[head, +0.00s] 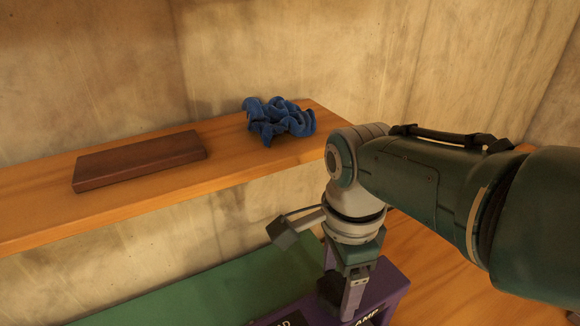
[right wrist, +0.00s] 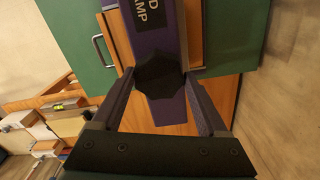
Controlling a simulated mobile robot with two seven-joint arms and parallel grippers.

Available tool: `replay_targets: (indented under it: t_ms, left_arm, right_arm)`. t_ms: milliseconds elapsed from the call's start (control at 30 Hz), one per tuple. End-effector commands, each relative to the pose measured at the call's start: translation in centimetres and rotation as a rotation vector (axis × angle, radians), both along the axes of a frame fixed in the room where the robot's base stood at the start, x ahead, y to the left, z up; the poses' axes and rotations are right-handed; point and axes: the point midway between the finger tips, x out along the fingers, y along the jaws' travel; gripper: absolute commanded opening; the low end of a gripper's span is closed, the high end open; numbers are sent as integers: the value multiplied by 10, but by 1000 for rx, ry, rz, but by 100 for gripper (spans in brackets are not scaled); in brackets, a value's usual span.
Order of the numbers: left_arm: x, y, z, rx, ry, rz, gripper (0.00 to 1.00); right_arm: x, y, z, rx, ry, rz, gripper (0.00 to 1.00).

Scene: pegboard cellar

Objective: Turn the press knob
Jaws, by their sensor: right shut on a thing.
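The press is a purple body (head: 393,286) at the bottom of the head view, with a dark label partly reading "AMP". Its knob (right wrist: 159,76) is black and many-sided, and shows in the right wrist view on the purple body. My right gripper (head: 343,298) points down at the press. In the right wrist view its two fingers stand on either side of the knob, shut on it. My left gripper is in neither view.
A wooden shelf (head: 40,215) runs above the press along the wall. It carries a brown flat block (head: 140,160) and a crumpled blue cloth (head: 278,119). A green surface (head: 200,298) lies beside the press. My right arm fills the right side.

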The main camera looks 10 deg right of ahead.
Motion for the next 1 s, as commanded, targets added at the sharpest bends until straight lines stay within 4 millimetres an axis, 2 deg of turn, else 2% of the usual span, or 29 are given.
replay_targets:
  t_ms: [300, 333, 533, 800, 867, 1000]
  left_arm:
    - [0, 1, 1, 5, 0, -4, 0]
    - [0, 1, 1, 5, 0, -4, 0]
    - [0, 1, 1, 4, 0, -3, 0]
    - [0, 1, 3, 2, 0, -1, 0]
    - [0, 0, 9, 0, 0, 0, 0]
    - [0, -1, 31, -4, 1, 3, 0]
  right_arm:
    - [0, 3, 3, 7, 2, 0, 21]
    - [0, 3, 3, 7, 2, 0, 78]
    - [0, 2, 2, 4, 1, 1, 100]
    - [0, 1, 4, 2, 1, 1, 100]
    - [0, 1, 11, 2, 0, 1, 100]
    - [0, 1, 38, 3, -1, 0, 100]
